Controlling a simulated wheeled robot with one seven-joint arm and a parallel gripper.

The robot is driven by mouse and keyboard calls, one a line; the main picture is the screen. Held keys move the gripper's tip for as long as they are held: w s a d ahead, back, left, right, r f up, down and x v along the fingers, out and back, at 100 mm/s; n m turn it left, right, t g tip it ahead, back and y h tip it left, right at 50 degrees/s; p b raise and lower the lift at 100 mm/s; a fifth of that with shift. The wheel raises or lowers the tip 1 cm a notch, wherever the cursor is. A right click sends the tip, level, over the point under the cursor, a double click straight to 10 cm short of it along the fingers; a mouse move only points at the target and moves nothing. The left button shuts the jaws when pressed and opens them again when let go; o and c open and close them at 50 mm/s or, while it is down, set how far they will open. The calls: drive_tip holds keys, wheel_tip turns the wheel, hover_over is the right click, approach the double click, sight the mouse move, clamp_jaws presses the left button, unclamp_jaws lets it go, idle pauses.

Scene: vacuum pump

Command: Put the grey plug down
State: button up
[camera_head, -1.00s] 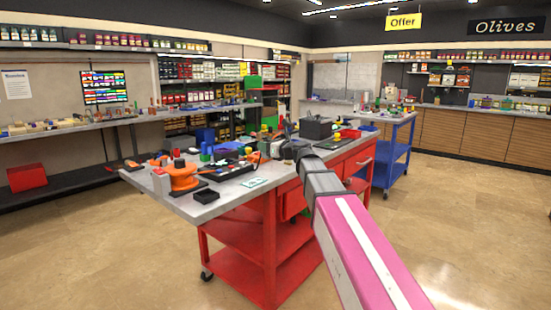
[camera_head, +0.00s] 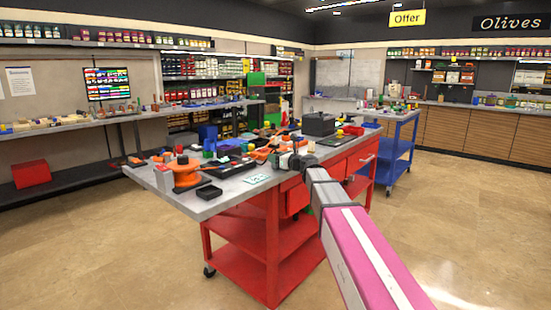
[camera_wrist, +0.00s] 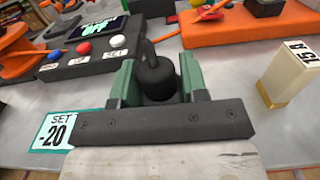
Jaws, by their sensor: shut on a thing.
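The grey plug (camera_wrist: 158,82), dark and rounded with a cord-like loop on top, sits between the green fingers of my gripper (camera_wrist: 159,78) in the wrist view. My gripper is shut on it. In the head view my gripper (camera_head: 291,161) is over the front part of the red cart's grey top (camera_head: 222,198); the plug cannot be made out there. Whether the plug's underside touches the table is hidden by the gripper.
A black control box (camera_wrist: 92,62) with red, blue and white buttons is at left. A "SET -20" card (camera_wrist: 56,131) lies nearer. A beige "15 A" block (camera_wrist: 288,72) stands right; an orange tray (camera_wrist: 225,30) is behind. Bare tabletop shows between the gripper and block.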

drive_tip(key=o, duration=1)
drive_tip(key=shift+c, duration=0.2)
drive_tip(key=v, duration=1.2)
